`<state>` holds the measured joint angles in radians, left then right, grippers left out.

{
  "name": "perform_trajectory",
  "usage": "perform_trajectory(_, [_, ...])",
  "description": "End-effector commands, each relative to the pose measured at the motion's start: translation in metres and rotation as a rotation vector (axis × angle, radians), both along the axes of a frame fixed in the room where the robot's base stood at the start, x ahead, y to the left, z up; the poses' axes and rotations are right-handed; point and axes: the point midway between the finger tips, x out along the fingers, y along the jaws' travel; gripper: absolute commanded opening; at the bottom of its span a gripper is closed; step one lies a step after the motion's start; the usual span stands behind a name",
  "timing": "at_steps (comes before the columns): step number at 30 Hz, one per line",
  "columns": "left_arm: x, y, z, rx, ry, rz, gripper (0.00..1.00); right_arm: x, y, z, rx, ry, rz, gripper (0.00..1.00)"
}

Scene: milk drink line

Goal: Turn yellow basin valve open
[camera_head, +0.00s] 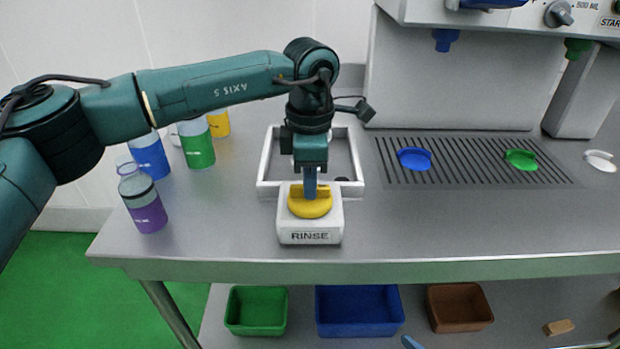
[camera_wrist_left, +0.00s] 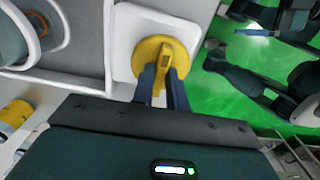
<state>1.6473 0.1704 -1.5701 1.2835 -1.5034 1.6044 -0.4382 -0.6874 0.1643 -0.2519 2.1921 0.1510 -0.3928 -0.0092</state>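The yellow basin valve (camera_head: 310,203) is a round knob with a raised ridge across it. It sits on top of the white block marked RINSE (camera_head: 310,238), at the front of the white-rimmed basin (camera_head: 265,165). My left gripper (camera_head: 310,190) points straight down onto the valve. In the left wrist view the yellow valve (camera_wrist_left: 163,50) has its ridge between the two fingertips of my left gripper (camera_wrist_left: 163,75), which look closed on it. The arm hides part of the basin in the head view.
Green (camera_head: 197,146), blue (camera_head: 148,158) and purple (camera_head: 147,205) bottles stand left of the basin, near my left arm. A drink machine (camera_head: 465,75) with a slotted drip grate (camera_head: 465,175) and lids is on the right. Coloured bins (camera_head: 358,312) sit below. The front right counter is clear.

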Motion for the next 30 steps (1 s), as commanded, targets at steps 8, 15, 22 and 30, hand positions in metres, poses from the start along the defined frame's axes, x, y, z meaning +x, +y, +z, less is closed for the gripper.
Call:
perform_trajectory(8, [0.000, 0.000, 0.000, 0.000, 0.000, -0.002, 0.34, 0.000, 0.000, -0.001, 0.000, 0.001, 0.000, 1.00])
perform_trajectory(15, [0.000, 0.000, 0.002, 0.000, 0.000, -0.003, 0.34, 0.000, 0.000, -0.001, -0.001, 0.002, 0.000, 1.00])
perform_trajectory(22, [0.001, 0.000, 0.038, -0.002, -0.003, -0.002, 0.34, 0.000, 0.000, -0.002, -0.001, 0.001, -0.001, 1.00])
perform_trajectory(30, [0.000, -0.001, 0.098, -0.002, -0.002, -0.002, 0.34, 0.000, 0.000, 0.000, -0.001, 0.001, -0.001, 1.00])
